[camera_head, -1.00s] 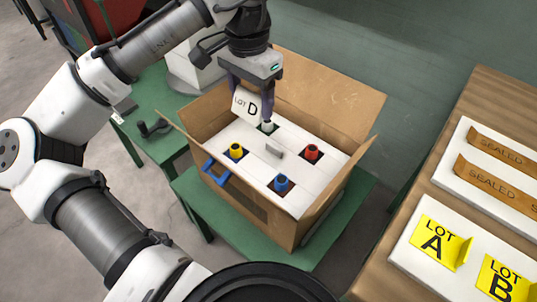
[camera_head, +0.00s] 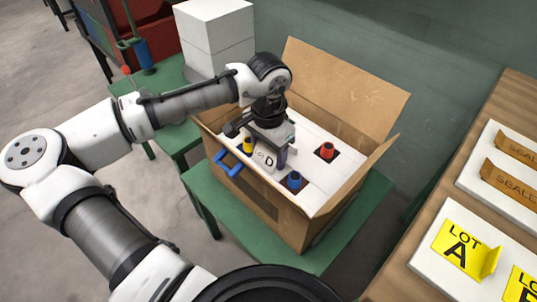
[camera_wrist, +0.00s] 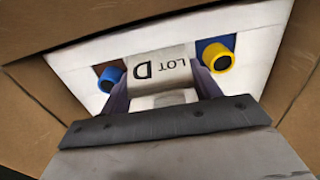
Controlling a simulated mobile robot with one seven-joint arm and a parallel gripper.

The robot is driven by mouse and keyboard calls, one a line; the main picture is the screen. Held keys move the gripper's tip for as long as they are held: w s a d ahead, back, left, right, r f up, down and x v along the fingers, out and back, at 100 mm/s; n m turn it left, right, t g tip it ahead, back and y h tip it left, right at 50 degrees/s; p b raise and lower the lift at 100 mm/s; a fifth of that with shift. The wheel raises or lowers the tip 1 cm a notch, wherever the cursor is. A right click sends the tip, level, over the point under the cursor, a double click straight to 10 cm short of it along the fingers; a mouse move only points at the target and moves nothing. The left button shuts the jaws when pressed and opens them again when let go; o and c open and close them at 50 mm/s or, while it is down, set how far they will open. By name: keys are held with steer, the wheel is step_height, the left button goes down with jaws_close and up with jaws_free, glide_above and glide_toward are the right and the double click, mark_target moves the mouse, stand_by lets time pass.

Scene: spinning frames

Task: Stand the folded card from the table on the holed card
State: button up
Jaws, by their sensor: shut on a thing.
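The folded card (camera_head: 264,161) is white and marked "LOT D". My gripper (camera_head: 268,165) is shut on it and holds it over the front part of the holed card (camera_head: 318,191), between the yellow and blue spools. In the wrist view the folded card (camera_wrist: 158,66) shows between the fingers, with its lettering upside down. The holed card (camera_wrist: 88,58) is the white panel inside the box, with dark square holes. I cannot tell whether the folded card touches the panel.
A yellow spool (camera_head: 247,145), a blue spool (camera_head: 294,180) and a red spool (camera_head: 327,150) stand in holes. Yellow cards (camera_head: 461,248) stand on the right table.

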steer(key=shift+f, duration=0.65)
steer(key=shift+f, duration=0.1)
steer(key=o, duration=1)
step_height(320, 180, up, 12)
steer(key=shift+r+p, duration=0.15)
steer(key=shift+p, duration=0.9)
